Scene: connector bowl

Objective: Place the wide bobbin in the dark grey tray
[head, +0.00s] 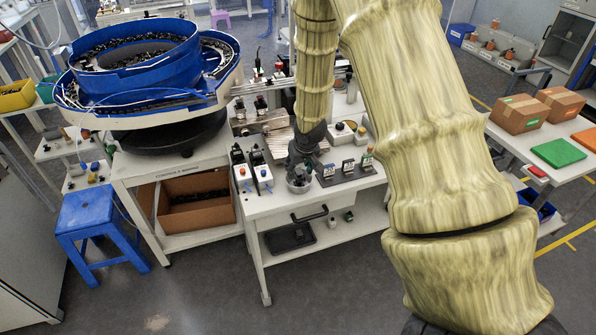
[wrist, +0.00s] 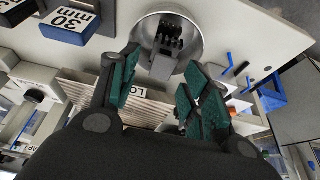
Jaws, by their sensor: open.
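My gripper (head: 300,158) is low over the front of the white workbench, above a small metal bowl (head: 299,185). In the wrist view my gripper (wrist: 162,88) is open, its green-padded fingers apart. The metal bowl (wrist: 196,40) lies just beyond the fingertips. A grey and black connector-like part (wrist: 164,62) is in the bowl and shows between the fingers; I see no contact. I cannot pick out the wide bobbin with certainty in either view. A dark tray (head: 290,237) lies on the shelf under the bench; I cannot tell whether it is the task's tray.
A dark stand (head: 347,174) with labelled blocks is right of the bowl; a "30 mm" label (wrist: 66,22) shows in the wrist view. Two upright devices (head: 252,172) stand left. A blue bowl feeder (head: 140,65) is further left. Boxes (head: 520,113) sit on the right table.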

